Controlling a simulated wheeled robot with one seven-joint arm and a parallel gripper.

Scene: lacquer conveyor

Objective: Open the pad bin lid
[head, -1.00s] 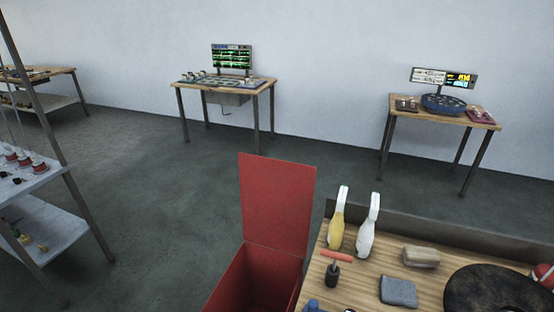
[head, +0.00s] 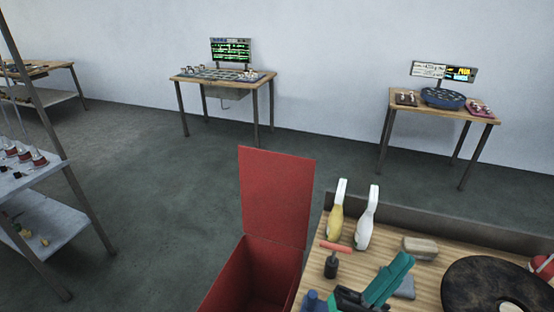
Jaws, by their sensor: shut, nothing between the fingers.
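The red pad bin (head: 228,280) stands at the bottom centre, left of the workbench. Its red lid (head: 277,195) stands upright at the bin's back edge, so the bin is open at the top. The part of the inside that shows looks empty; the bin's lower part is cut off by the frame. My gripper (head: 402,262), with teal fingers, is at the lower right over the bench, in front of a grey cloth. It is shut and empty, to the right of the bin and apart from the lid.
The wooden bench (head: 437,256) holds a yellow bottle (head: 336,222), a white bottle (head: 366,225), a red-handled tool (head: 332,260), a tan block (head: 419,247), a grey cloth (head: 405,288) and a dark round disc (head: 495,288). A shelf rack (head: 45,225) stands left. Open floor lies between.

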